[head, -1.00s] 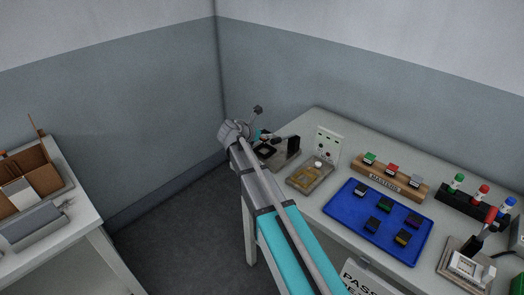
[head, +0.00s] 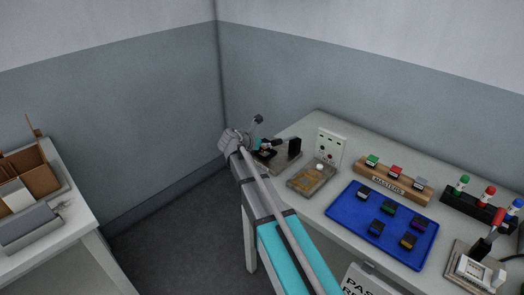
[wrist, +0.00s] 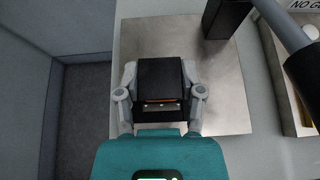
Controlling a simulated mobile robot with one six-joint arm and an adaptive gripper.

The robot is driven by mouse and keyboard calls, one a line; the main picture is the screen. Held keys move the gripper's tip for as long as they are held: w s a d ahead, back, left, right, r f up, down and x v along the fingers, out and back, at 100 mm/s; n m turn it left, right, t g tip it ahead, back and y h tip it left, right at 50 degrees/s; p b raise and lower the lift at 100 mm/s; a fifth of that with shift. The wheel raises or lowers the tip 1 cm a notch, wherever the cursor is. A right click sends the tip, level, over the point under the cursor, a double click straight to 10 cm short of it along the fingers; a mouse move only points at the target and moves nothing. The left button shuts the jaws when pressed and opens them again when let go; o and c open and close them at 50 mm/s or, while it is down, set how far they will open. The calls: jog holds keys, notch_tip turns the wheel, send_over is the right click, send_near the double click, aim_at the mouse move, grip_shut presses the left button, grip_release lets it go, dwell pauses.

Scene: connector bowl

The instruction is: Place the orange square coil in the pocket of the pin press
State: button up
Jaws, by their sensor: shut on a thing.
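My gripper (wrist: 160,95) is shut on a dark, square-looking part in the wrist view, one finger on each side. Black surfaces (wrist: 160,75) surround the strip, and I cannot tell how much is coil and how much is pocket. The pin press has a metal base plate (wrist: 222,100) below and around the gripper. In the head view my gripper (head: 264,147) is at the press, close over its pocket, which is mostly hidden.
A black post (head: 294,147) stands on the press plate; it also shows in the wrist view (wrist: 226,17). A grey bar with a thick black end (wrist: 306,68) is at upper right.

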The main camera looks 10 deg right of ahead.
jog(key=shift+f+b, duration=0.75)
jog(key=shift+f, duration=0.3)
jog(key=shift+f, duration=0.15)
jog(key=o, duration=1.2)
jog(key=shift+c, duration=0.2)
jog(key=shift+r, duration=0.25)
jog(key=shift+s+a+r, duration=0.15)
jog(key=shift+a, duration=0.05)
jog(key=p+v, duration=0.5)
jog(key=v, duration=0.6)
jog(key=shift+a+p, duration=0.2)
jog(key=shift+p, duration=0.2)
